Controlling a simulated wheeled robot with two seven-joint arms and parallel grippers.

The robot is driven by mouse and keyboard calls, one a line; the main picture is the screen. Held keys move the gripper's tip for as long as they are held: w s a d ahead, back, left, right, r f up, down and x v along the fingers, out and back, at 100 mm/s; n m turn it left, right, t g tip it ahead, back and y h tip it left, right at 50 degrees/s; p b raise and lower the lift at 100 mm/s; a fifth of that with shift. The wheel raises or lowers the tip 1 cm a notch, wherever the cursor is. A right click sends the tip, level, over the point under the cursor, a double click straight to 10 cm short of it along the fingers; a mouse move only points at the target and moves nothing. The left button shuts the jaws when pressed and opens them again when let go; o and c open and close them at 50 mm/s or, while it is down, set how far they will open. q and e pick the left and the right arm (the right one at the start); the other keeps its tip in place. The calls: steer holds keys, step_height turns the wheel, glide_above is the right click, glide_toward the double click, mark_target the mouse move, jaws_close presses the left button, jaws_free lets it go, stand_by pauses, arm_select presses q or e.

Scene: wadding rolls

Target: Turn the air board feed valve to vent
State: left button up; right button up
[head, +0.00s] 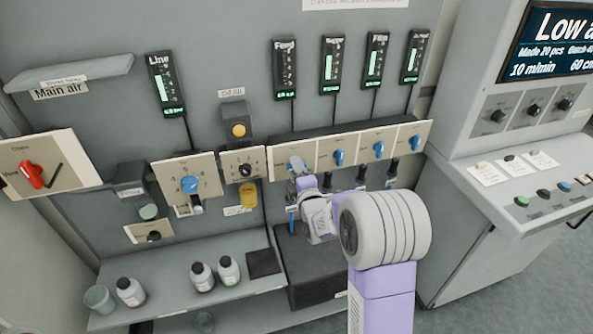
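The air board's feed valve (296,162) is the leftmost of a row of valves with blue handles, below the gauge labelled Feed (284,68). The Feed gauge is dark apart from a small green readout at its foot. My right gripper (299,171) is at the feed valve, and its fingers overlap the handle in the head view. The handle is partly hidden, so I cannot tell its exact angle or whether the fingers are closed on it. My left gripper is not in view.
Other blue-handled valves (338,157) continue to the right. A red main air handle (31,174) is at the left. Bottles (130,292) stand on the shelf below. A control console (500,180) stands at the right.

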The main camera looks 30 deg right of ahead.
steer(key=p+v, duration=0.1)
steer(key=v, duration=0.6)
steer(key=shift+s, duration=0.3)
stand_by(0.4)
steer(key=s+a+f+m+g+y, duration=0.1)
steer(key=s+a+f+m+g, duration=0.2)
steer(key=f, duration=0.6)
steer(key=s+a+f+m+g+y, duration=0.2)
steer(key=a+f+m+g, duration=0.15)
steer(key=f, duration=0.55)
steer(key=s+a+f+m+g+y, duration=0.1)
steer(key=s+a+f+m+g, duration=0.2)
steer(key=f, duration=0.5)
steer(key=s+a+f+m+g+y, duration=0.2)
steer(key=s+a+f+m+g, duration=0.2)
steer(key=s+a+f, duration=0.1)
steer(key=s+a+f+m+g+y+p, duration=0.1)
steer(key=s+a+f+m+g+y, duration=0.1)
steer(key=s+a, duration=0.6)
step_height(320, 180, down, 3)
steer(key=s+m+g, duration=0.1)
steer(key=m, duration=0.1)
steer(key=shift+s+a+m+g, duration=0.15)
steer(key=shift+s+m+g, duration=0.2)
